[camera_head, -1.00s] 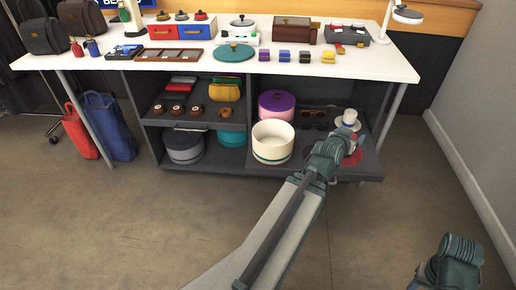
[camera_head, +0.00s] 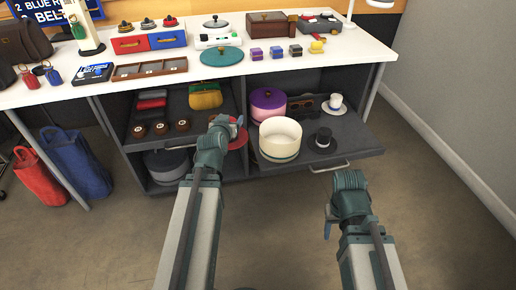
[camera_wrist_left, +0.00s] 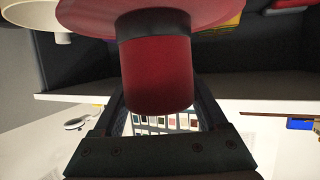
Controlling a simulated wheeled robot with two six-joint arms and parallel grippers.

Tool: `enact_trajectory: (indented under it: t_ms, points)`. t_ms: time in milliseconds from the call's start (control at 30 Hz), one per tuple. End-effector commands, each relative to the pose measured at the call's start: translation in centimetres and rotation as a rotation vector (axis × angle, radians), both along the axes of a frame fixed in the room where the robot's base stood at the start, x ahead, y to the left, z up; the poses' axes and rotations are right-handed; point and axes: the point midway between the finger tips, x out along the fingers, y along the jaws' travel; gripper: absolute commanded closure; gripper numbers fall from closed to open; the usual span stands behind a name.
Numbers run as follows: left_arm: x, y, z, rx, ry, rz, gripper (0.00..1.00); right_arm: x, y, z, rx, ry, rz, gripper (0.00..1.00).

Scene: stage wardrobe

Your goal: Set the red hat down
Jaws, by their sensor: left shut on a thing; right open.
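The red hat (camera_head: 237,139) is held by my left gripper (camera_head: 224,122), in front of the shelf unit. Its brim shows beside the gripper. In the left wrist view the red crown (camera_wrist_left: 158,75) with a dark band is between the fingers (camera_wrist_left: 160,115), and the wide brim is at the top. The head view does not clearly show whether the hat touches anything. My right gripper (camera_head: 330,218) is open and empty, low in front of the pulled-out shelf.
Brown items (camera_head: 161,128) and a yellow purse (camera_head: 205,95) sit in the left bay.

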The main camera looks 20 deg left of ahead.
Motion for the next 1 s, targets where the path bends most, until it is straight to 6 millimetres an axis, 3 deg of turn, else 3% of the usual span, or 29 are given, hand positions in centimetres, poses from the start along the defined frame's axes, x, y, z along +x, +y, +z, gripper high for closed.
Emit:
enact_trajectory:
  t_ms: [167, 400, 533, 733, 1000]
  points:
    - [3.5, -1.7, -0.6, 0.0, 0.0, -0.043, 0.79, 0.0, 0.0, -0.6, 0.0, 0.0, 0.0, 0.39]
    - [12.2, -8.4, -1.8, 0.0, 0.0, -0.163, 0.79, 0.0, 0.0, -1.8, 0.002, 0.0, 0.002, 0.39]
    - [15.4, -11.9, -2.2, 0.001, 0.0, -0.214, 0.79, 0.0, 0.0, -2.2, 0.002, 0.0, 0.002, 0.39]
    - [17.4, -14.6, -2.4, 0.0, 0.0, -0.252, 0.79, 0.0, 0.1, -2.5, 0.002, 0.0, 0.003, 0.39]
    - [17.5, -14.9, -3.1, 0.0, 0.0, -0.254, 0.79, 0.0, 0.1, -3.1, 0.002, 0.0, 0.002, 0.39]
